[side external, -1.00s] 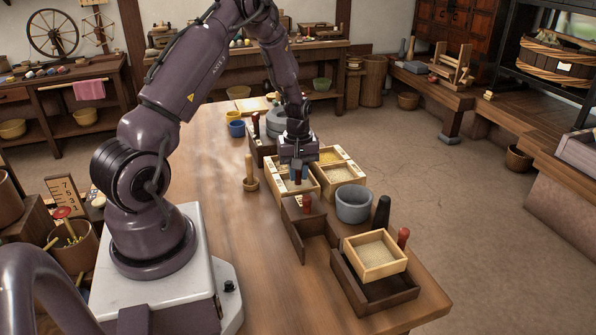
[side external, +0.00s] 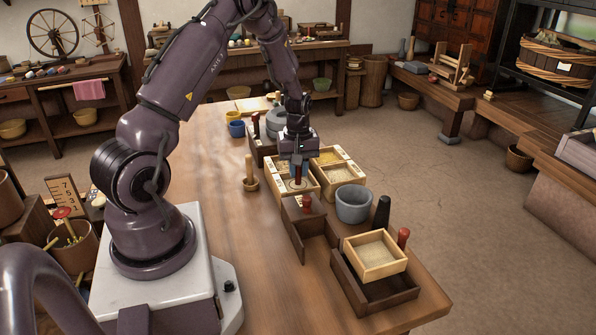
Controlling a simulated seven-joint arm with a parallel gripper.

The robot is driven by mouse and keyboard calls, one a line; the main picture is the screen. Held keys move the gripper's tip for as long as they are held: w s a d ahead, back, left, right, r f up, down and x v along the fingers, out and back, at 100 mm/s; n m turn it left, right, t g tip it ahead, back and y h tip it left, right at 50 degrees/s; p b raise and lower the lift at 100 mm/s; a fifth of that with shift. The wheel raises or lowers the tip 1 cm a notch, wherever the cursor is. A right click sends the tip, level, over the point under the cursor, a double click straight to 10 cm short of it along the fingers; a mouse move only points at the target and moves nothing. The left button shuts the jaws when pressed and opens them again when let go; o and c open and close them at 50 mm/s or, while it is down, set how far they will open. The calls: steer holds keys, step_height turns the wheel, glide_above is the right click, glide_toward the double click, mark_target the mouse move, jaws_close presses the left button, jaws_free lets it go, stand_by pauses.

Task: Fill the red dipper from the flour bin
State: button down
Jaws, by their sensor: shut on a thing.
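My gripper (side external: 299,162) is in the middle of the table, pointing down over the front-left light wooden bin (side external: 313,199). It is shut on the upright red handle of the dipper (side external: 298,174). The dipper's lower end is at the bin's pale contents. At this size I cannot tell whether its cup is in the flour or just above it, or how full it is. I take this bin to be the flour bin; its label is not readable. A second light bin with yellowish grain (side external: 329,158) stands behind to the right.
A grey stone bowl (side external: 353,204) stands right of the bins. A wooden pestle-like stand (side external: 250,175) is left. The table's left side is clear.

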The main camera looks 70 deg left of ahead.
steer(key=shift+r, duration=3.5)
